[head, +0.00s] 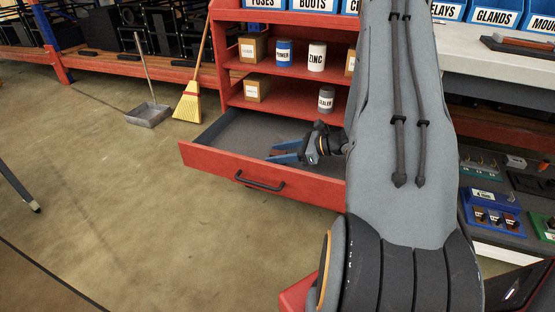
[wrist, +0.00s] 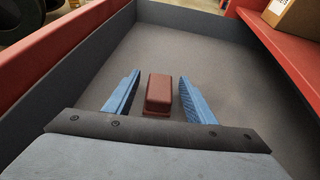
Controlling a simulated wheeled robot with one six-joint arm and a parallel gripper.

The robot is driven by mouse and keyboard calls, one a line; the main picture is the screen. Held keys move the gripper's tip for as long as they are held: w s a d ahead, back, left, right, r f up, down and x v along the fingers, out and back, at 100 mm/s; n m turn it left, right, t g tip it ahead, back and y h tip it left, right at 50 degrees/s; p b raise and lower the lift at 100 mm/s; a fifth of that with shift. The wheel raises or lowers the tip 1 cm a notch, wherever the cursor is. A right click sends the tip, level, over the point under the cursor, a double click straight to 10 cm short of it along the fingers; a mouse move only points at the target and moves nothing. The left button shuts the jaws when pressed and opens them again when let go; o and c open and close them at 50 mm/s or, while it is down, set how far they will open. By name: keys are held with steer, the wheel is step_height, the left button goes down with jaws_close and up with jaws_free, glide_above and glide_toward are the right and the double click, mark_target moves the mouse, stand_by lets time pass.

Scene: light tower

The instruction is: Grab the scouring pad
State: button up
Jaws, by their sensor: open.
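The scouring pad appears to be the small reddish-brown block (wrist: 158,93) on the grey floor of the open drawer, seen in the wrist view. My gripper (wrist: 158,98) is open, with one blue finger on each side of the block and a visible gap to each. The jaws hold nothing. In the head view my gripper (head: 284,152) is low inside the red drawer (head: 255,184), near its middle. There the block is hard to make out between the fingers.
The drawer's red front with a dark handle (head: 259,182) and its side walls surround my gripper. Red shelves (head: 285,72) with boxes and cans stand above the drawer's back. A broom (head: 190,100) and dustpan (head: 148,114) stand left on open floor.

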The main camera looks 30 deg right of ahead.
steer(key=c, duration=1.1)
